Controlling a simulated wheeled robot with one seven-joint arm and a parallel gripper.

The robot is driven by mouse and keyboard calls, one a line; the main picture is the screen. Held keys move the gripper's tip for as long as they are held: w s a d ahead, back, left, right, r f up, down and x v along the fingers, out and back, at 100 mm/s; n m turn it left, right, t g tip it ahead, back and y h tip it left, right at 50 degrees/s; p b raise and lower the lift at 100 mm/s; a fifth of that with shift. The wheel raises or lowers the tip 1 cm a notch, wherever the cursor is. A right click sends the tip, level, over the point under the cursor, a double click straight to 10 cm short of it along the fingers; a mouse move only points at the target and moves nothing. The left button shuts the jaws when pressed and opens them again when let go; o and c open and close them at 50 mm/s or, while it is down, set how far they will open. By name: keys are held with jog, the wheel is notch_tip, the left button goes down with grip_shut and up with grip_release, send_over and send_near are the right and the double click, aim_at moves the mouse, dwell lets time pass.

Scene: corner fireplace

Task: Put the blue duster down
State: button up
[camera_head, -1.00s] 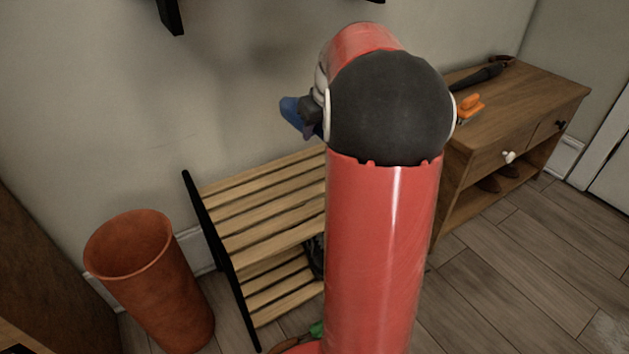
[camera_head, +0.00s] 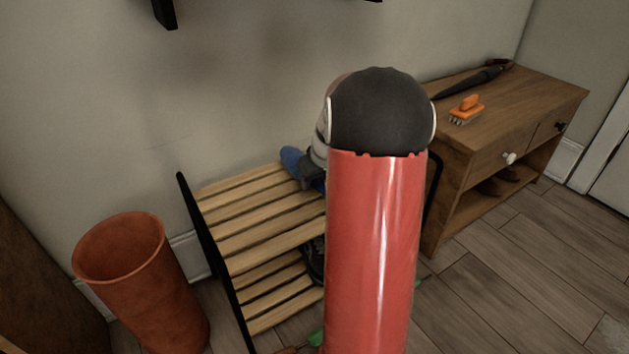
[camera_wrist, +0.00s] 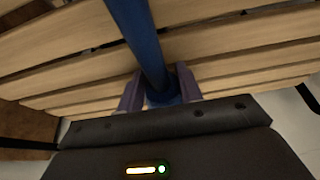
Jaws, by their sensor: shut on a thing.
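The blue duster (camera_head: 292,157) shows in the head view as a small blue end just above the slatted wooden rack (camera_head: 250,212). My arm hides the rest of it. In the wrist view the blue handle (camera_wrist: 140,40) runs up from between the fingers of my gripper (camera_wrist: 160,92), across the rack's slats. The gripper is shut on the duster. I cannot tell whether the duster touches the slats.
A terracotta bin (camera_head: 140,280) stands left of the rack. A wooden cabinet (camera_head: 540,95) at the right carries an orange brush (camera_head: 466,108) and a dark umbrella-like thing (camera_head: 475,80). Dark shoes (camera_head: 315,262) sit on the lower shelf. The rack's left top is clear.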

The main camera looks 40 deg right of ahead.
jog(key=shift+f, duration=0.15)
jog(key=o, duration=1.1)
jog(key=shift+c, duration=0.2)
jog(key=p+v, duration=0.2)
jog(key=v, duration=1)
jog(key=s+a+r, duration=0.3)
jog(key=a, duration=0.4)
jog(key=s+a+r, duration=0.2)
jog(key=s+a, duration=0.1)
jog(key=a, duration=0.5)
jog(key=s+a+f+t, duration=0.1)
jog(key=s+a, duration=0.9)
jog(key=s, duration=0.3)
jog(key=shift+a+f+n, duration=0.2)
jog(key=shift+n, duration=0.2)
